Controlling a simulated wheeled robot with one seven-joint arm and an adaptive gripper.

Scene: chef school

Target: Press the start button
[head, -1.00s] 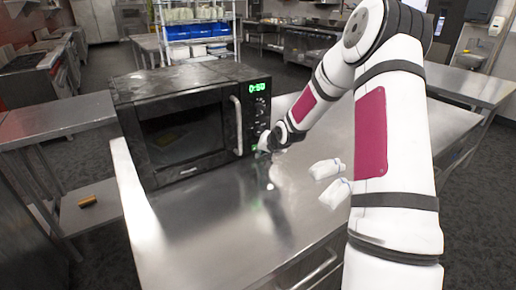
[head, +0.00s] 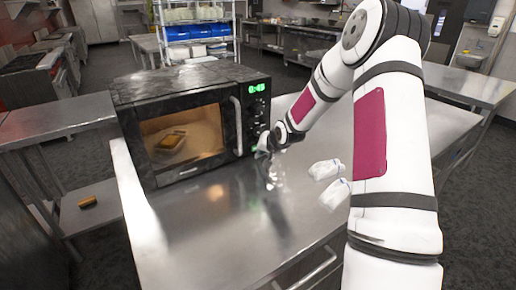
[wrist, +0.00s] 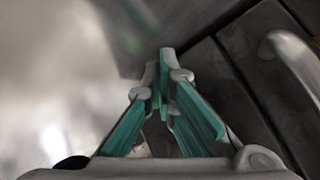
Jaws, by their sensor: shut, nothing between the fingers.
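A black microwave (head: 190,120) stands on the steel table with its door shut. Its window is lit, and a dish with yellowish food (head: 172,141) shows inside. The green display (head: 257,88) sits at the top of the control panel (head: 256,122), right of the door handle (head: 237,125). My gripper (head: 264,148) is at the lower part of that panel, very close to or touching it. The start button is hidden behind the gripper. In the wrist view my gripper (wrist: 165,75) is shut and empty, its green-lined fingers together at the tips near the dark microwave front.
Two white bottle-like items (head: 330,180) lie on the steel table (head: 225,235) right of my gripper, below my arm. The table in front of the microwave is clear. A small orange-brown object (head: 87,201) lies on a low shelf at left.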

